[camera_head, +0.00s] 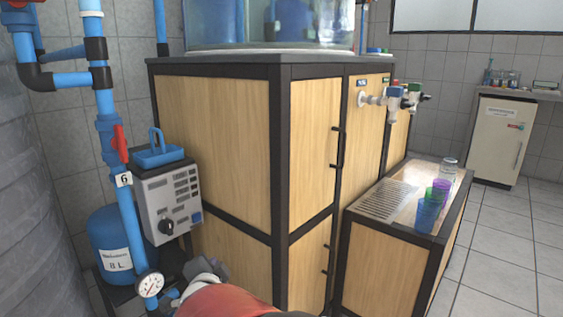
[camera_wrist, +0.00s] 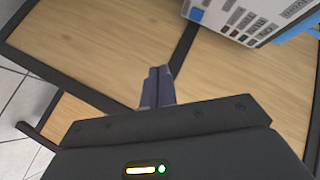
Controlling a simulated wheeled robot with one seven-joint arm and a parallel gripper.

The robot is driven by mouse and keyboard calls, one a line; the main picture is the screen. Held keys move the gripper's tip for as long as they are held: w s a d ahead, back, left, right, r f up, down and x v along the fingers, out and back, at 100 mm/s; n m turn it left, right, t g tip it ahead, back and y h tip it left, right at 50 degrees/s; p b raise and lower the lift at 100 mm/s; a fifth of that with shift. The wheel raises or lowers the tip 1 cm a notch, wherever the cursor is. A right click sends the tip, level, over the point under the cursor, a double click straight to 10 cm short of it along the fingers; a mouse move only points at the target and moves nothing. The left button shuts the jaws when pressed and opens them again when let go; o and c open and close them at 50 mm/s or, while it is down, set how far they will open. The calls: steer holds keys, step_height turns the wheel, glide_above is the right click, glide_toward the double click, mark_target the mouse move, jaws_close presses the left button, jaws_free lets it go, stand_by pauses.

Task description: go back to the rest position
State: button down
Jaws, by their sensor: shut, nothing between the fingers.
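My gripper (camera_wrist: 158,87) is in the middle of the wrist view, its two fingers pressed together with nothing between them. Behind the fingers is the light wooden cabinet (camera_wrist: 110,45) with its dark frame bars. In the head view, the red and grey end of my arm (camera_head: 225,298) shows at the bottom edge, in front of the lower part of the wooden cabinet (camera_head: 225,140). The fingers cannot be made out in the head view.
A grey control box (camera_head: 168,203) with a blue basket (camera_head: 158,152) stands left of the cabinet, beside blue pipes (camera_head: 125,220), a gauge (camera_head: 150,284) and a blue tank (camera_head: 108,240). A low counter (camera_head: 385,262) with several cups stands right. Tiled floor (camera_head: 500,260) is clear at right.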

steer(key=s+d+r+n+g+y+p, duration=0.1)
steer(key=s+d+r+n+g+y, duration=0.15)
steer(key=d, duration=0.45)
steer(key=s+d+r+n+g+y+p, duration=0.1)
steer(key=s+d+r+n+g, duration=0.2)
steer(key=d, duration=0.5)
steer(key=s+d+r+n+g+h+p, duration=0.1)
steer(key=s+d+n+h, duration=0.1)
steer(key=s+d, duration=0.6)
steer(key=s+d+r+n+g+h+p, duration=0.1)
steer(key=s+d+n+g+h, duration=0.1)
steer(key=s+d, duration=0.6)
steer(key=s+h, duration=0.1)
steer(key=s, duration=0.4)
steer(key=shift+d+r, duration=0.15)
steer(key=shift+d, duration=0.1)
steer(key=shift+n, duration=0.25)
